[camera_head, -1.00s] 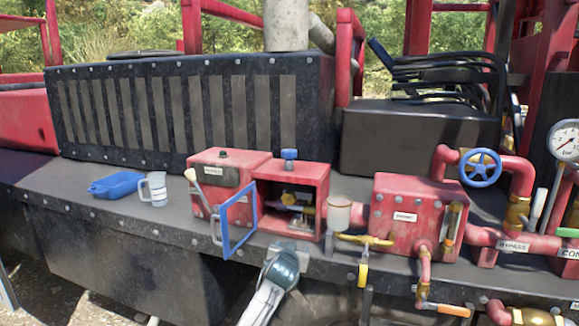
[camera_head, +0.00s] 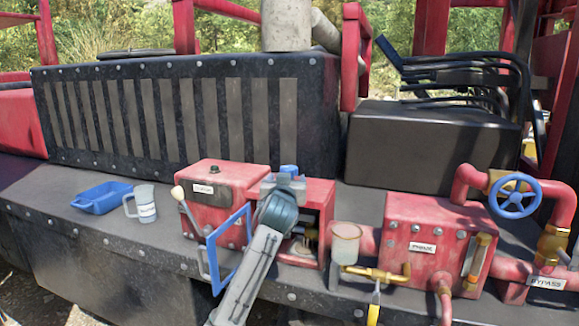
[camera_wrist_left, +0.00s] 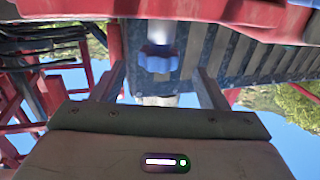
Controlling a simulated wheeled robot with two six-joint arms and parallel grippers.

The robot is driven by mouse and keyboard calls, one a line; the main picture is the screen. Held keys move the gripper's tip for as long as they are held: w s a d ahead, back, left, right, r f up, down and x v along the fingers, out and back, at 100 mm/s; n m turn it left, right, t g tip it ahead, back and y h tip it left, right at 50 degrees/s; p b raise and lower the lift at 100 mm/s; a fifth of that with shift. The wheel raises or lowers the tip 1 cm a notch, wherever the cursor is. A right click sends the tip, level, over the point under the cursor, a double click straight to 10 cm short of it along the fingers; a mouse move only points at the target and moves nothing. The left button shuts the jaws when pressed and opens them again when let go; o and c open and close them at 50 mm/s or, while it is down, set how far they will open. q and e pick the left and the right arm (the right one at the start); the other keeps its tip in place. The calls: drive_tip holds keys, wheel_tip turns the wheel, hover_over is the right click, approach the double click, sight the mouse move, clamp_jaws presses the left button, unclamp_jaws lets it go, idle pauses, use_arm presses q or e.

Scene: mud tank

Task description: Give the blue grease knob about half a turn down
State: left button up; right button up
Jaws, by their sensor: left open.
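The blue grease knob (camera_head: 289,170) sits on top of the open-fronted red box (camera_head: 319,192). In the left wrist view the lobed blue knob (camera_wrist_left: 158,58) hangs, upside down in the picture, from the red surface, centred between the lines of my fingers. My left gripper (camera_head: 284,182) is at the front of the box top, close to the knob and partly covering it. Its two fingers (camera_wrist_left: 160,78) are spread apart with nothing held between them. Whether a finger touches the knob cannot be told. My right gripper is in neither view.
A blue-framed door (camera_head: 229,250) stands open left of my arm. A lever with a white knob (camera_head: 178,193) is beside it. A blue tray (camera_head: 102,198) and a measuring jug (camera_head: 146,204) stand on the left deck. A cup (camera_head: 345,243) and pipes are at the right.

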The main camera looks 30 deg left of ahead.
sight(288, 171)
use_arm(q)
drive_tip(key=p+x, duration=0.1)
drive_tip(key=x, duration=0.1)
drive_tip(key=r+p+x, duration=0.1)
drive_tip(key=x, duration=0.1)
drive_tip(key=shift+w, duration=0.15)
drive_tip(key=x, duration=0.1)
drive_tip(key=p+x, duration=0.1)
drive_tip(key=x, duration=0.1)
drive_tip(key=shift+f+p, duration=0.25)
drive_tip(key=shift+p, duration=0.05)
drive_tip(key=shift+w+a+f, duration=0.1)
drive_tip(key=shift+w+a, duration=0.25)
drive_tip(key=shift+w, duration=0.25)
drive_tip(key=c, duration=1)
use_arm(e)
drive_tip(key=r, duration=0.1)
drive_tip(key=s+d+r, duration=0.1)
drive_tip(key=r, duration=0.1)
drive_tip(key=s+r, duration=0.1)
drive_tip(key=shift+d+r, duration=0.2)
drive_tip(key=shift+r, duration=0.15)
